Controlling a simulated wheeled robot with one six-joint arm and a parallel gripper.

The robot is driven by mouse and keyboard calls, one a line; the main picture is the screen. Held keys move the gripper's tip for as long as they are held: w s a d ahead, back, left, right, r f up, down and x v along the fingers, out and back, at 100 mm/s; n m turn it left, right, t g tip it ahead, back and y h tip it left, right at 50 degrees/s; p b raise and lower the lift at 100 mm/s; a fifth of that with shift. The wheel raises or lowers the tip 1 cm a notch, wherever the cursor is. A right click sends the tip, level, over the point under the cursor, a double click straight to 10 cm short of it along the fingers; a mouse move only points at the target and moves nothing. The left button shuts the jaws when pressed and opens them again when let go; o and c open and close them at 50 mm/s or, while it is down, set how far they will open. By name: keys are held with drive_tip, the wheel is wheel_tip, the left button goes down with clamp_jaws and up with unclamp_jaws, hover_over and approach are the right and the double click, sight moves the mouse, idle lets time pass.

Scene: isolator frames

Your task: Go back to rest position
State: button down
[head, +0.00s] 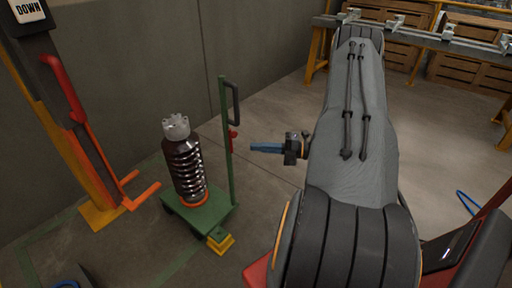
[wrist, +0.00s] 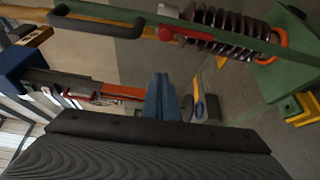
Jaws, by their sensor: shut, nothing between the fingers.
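My gripper (head: 258,147) shows blue fingers pointing left in the head view, at the end of my grey arm. The fingers are together and hold nothing. In the wrist view the shut blue fingers (wrist: 160,82) stand at the centre. A dark ribbed isolator (head: 187,166) with a pale notched top stands upright on a green cart (head: 212,214), left of the gripper. The gripper appears apart from the cart's upright post. The wrist view shows the isolator (wrist: 228,28) lying sideways in the picture, near the top.
The cart's green post (head: 226,140) carries a dark handle (head: 235,103) close to the gripper's left. An orange and red lifting post (head: 78,150) stands at far left by the wall. A rail bench (head: 425,38) and wooden crates (head: 465,70) are at the back right. Floor behind the gripper is clear.

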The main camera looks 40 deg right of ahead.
idle(0.3)
drive_tip(key=s+a+r+n+g+h+p, duration=0.1)
drive_tip(key=s+a+r+n+g+p, duration=0.25)
drive_tip(key=a+r+n+g, duration=0.45)
drive_tip(key=s+a+r+n+g+h+p, duration=0.15)
drive_tip(key=s+a+r+n+g, duration=0.3)
drive_tip(key=a+n, duration=0.65)
drive_tip(key=s+a+r+n+h+p, duration=0.3)
drive_tip(key=s+r+n, duration=0.4)
drive_tip(key=n, duration=0.5)
drive_tip(key=s+a+r+n+h+p, duration=0.4)
drive_tip(key=s+r+n+h, duration=0.3)
drive_tip(key=n, duration=0.6)
drive_tip(key=shift+s+a+r, duration=0.4)
drive_tip(key=shift+s+r, duration=0.05)
drive_tip(key=shift+r, duration=0.05)
